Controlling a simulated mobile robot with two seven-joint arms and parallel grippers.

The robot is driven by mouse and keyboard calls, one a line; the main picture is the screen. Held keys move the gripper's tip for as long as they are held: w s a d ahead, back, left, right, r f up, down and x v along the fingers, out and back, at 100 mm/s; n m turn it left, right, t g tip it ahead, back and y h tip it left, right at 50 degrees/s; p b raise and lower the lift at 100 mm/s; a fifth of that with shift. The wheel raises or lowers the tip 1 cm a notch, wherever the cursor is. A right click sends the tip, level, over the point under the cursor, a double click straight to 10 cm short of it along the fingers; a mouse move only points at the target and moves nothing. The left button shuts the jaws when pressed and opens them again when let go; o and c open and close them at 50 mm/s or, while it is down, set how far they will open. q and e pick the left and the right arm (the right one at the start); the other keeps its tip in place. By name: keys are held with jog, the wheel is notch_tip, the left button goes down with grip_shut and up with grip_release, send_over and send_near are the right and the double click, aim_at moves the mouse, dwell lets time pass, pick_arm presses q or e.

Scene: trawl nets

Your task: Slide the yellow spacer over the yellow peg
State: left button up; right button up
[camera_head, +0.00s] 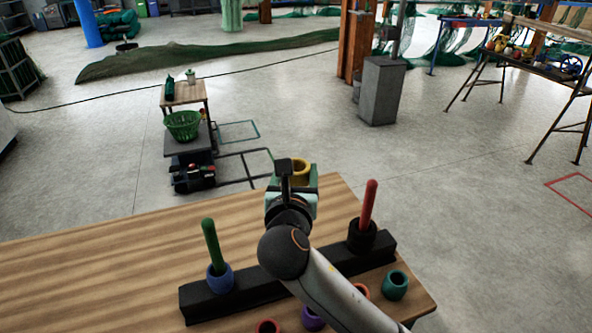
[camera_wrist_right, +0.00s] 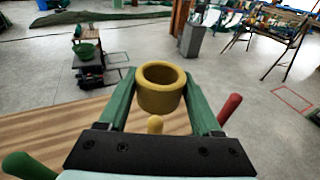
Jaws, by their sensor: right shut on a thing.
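The yellow spacer (camera_head: 301,167) is a short ring held between the fingers of my right gripper (camera_head: 293,178). In the right wrist view the spacer (camera_wrist_right: 161,87) sits between the two green fingers, upright with its hole facing up. The tip of the yellow peg (camera_wrist_right: 155,124) shows just below the spacer in that view, nearer the palm; the spacer looks apart from it, but the height gap is hard to judge. In the head view my right arm hides the yellow peg. My left gripper is not in view.
A black rack (camera_head: 255,292) on the wooden table (camera_head: 110,265) carries a green peg (camera_head: 211,245) with a blue spacer (camera_head: 220,279) and a red peg (camera_head: 368,205) with a black spacer (camera_head: 362,236). Teal (camera_head: 395,285), purple (camera_head: 312,319) and red (camera_head: 268,327) spacers lie in front.

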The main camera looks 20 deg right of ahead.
jog(key=shift+f+b, duration=1.7)
jog(key=shift+b, duration=0.3)
jog(key=shift+f, duration=1.85)
jog(key=o, duration=1.4)
